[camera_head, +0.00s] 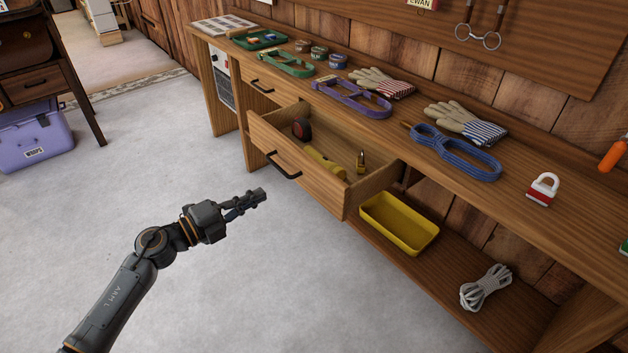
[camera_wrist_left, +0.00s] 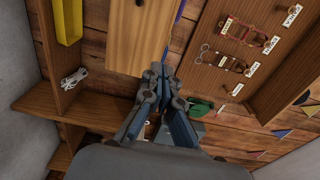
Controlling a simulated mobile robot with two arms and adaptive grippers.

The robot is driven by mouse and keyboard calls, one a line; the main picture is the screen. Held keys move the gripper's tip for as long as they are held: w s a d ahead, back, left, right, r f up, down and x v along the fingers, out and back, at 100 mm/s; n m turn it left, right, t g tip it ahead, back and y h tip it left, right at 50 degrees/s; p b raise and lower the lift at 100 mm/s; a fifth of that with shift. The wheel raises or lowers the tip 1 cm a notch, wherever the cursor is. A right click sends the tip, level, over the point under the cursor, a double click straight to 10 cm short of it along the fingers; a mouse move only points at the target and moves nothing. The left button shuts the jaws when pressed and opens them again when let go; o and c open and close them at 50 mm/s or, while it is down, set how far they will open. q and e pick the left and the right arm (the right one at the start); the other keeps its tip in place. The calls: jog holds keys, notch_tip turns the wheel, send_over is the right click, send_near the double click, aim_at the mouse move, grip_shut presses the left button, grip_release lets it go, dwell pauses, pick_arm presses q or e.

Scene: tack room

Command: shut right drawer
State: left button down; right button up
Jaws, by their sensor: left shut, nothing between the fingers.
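The right drawer (camera_head: 299,172) of the wooden workbench is pulled well open, with a dark bar handle (camera_head: 283,167) on its front. Inside it lie a yellow tool (camera_head: 325,162), a dark round roll (camera_head: 301,129) and a small brass-coloured item (camera_head: 361,161). My left gripper (camera_head: 262,194) is shut and empty, over the floor in front of the drawer and apart from it. In the left wrist view the closed fingers (camera_wrist_left: 158,72) point towards a wooden panel (camera_wrist_left: 143,35), which looks like the drawer front. My right gripper is in neither view.
The left drawer (camera_head: 262,86) looks shut. A yellow tray (camera_head: 399,223) sits on the lower shelf. The floor (camera_head: 200,290) before the bench is clear.

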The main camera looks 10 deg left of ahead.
aim_at(314, 167)
pick_arm(q)
jog(key=b+x, duration=0.1)
jog(key=x, duration=1.3)
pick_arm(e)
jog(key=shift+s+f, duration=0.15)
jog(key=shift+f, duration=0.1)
